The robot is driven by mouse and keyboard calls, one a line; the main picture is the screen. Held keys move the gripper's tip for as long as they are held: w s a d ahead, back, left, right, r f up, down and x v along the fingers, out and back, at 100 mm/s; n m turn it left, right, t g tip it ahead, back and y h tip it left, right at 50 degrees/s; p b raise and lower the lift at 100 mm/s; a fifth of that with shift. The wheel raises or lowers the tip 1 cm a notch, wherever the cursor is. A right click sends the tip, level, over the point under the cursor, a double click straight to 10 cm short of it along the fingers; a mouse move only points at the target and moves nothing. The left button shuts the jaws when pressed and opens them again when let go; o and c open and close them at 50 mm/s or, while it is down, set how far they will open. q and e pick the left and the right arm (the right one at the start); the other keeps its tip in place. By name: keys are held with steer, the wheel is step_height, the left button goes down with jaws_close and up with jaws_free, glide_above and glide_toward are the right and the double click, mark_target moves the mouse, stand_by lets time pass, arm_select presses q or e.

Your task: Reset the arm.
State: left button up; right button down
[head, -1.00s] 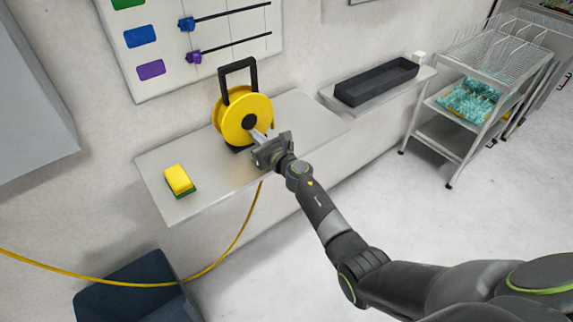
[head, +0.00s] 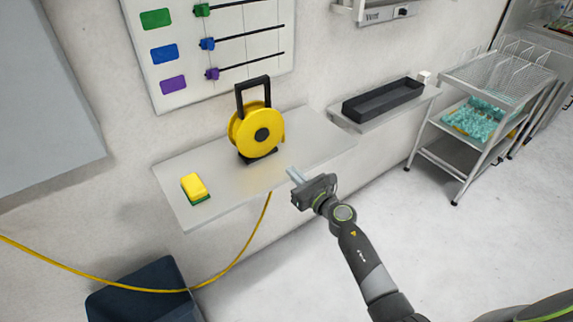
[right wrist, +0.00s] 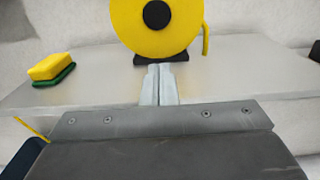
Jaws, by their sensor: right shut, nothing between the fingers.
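My right gripper (head: 294,176) is shut and empty, just off the front edge of the wall shelf (head: 225,187), apart from the yellow cable reel. In the right wrist view its closed fingers (right wrist: 157,84) point toward the reel. The yellow cable reel (head: 240,133) with a black handle and hub stands upright on the shelf; it also shows in the right wrist view (right wrist: 130,30). My left gripper is not in view.
A yellow and green sponge (head: 194,187) lies on the shelf's left part. A yellow cable (head: 235,258) hangs below, past a dark blue bin (head: 135,285). A black tray (head: 383,100) sits on a second shelf. A wire-rack cart (head: 490,80) stands at right. The floor between is clear.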

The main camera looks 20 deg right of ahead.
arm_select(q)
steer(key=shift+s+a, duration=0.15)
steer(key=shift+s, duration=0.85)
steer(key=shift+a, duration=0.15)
